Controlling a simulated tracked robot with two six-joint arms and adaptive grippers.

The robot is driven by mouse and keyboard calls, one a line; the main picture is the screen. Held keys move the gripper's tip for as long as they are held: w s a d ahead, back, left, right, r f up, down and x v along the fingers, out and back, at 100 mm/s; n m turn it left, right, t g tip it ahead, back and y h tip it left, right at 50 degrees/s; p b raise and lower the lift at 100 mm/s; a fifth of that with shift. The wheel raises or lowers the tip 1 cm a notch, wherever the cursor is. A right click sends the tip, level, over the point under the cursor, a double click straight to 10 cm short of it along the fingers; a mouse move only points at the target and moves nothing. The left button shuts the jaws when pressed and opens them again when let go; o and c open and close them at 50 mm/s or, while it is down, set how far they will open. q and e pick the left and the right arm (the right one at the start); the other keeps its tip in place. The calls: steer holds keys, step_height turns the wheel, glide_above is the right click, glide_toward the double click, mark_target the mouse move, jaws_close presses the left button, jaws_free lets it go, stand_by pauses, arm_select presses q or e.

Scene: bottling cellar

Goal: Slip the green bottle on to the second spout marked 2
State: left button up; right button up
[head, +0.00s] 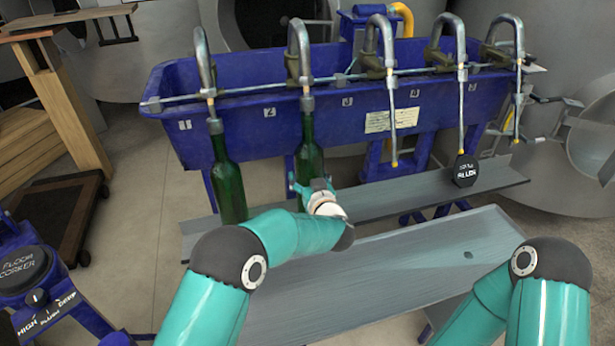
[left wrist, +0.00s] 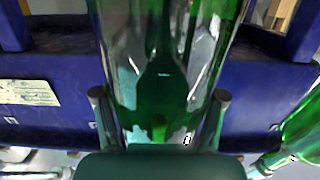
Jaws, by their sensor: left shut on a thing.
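The green bottle (head: 309,160) is upright in front of the blue trough, under the second spout (head: 300,55). The plate marked 2 (head: 269,111) is on the trough just left of it. The bottle's mouth meets the grey fitting of that spout, and the spout's thin tube is not visible outside the bottle. My left gripper (head: 318,188) is shut on the bottle's body. In the left wrist view the bottle (left wrist: 165,60) fills the middle between my two fingers (left wrist: 160,97). My arm hides the bottle's base. My right gripper is out of view.
Another green bottle (head: 229,185) stands at spout 1 on the grey shelf (head: 425,197), close on the left. The other spouts have bare hanging tubes, such as the third (head: 393,125). A floor corker (head: 28,270) stands at lower left.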

arm_select(q)
steer(key=shift+f+b, duration=0.35)
steer(key=shift+f, duration=0.1)
stand_by(0.3)
